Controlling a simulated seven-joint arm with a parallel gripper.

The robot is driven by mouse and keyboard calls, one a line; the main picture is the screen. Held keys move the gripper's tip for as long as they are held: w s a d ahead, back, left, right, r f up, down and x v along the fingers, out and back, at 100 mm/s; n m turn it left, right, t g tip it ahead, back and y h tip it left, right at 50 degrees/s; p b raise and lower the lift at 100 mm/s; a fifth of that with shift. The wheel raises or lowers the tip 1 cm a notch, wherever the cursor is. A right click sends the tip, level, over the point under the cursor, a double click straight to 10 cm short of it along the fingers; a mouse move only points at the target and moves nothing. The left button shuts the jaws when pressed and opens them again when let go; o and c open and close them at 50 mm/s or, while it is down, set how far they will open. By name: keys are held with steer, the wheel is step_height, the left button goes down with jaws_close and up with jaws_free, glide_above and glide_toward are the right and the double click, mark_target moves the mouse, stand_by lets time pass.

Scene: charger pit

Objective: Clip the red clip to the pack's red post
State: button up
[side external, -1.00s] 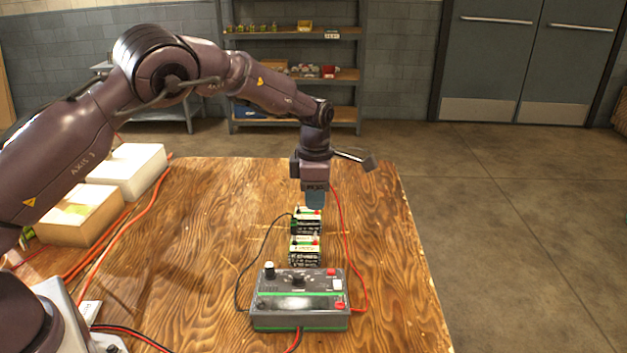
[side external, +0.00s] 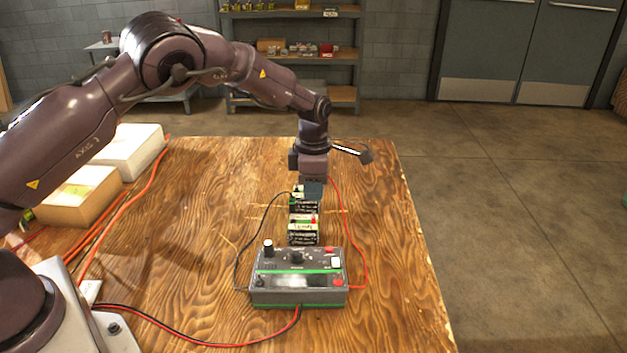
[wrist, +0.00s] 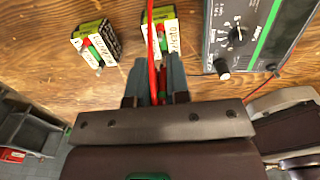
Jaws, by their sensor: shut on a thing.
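My gripper (wrist: 157,92) is shut on the red clip (wrist: 161,86), whose red lead (wrist: 151,38) runs up between the fingers in the wrist view. In the side view my gripper (side external: 313,194) is low at the far pack (side external: 305,207) and hides part of its top. The near pack (side external: 303,229) stands between it and the charger (side external: 298,284). In the wrist view the packs are at the left (wrist: 95,42) and the middle (wrist: 160,35), with red on their tops. I cannot tell whether the clip touches a post.
A black lead (side external: 245,247) runs from the charger's left to the far pack's left side. The red lead (side external: 360,255) loops along the right. White (side external: 137,150) and tan (side external: 80,193) blocks lie at the left. The wooden table (side external: 395,255) is clear at the right.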

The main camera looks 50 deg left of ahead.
steer(key=shift+f, duration=2.4)
steer(key=shift+f, duration=0.3)
steer(key=o, duration=0.8)
steer(key=shift+o, duration=1.1)
steer(key=shift+r, duration=3.8)
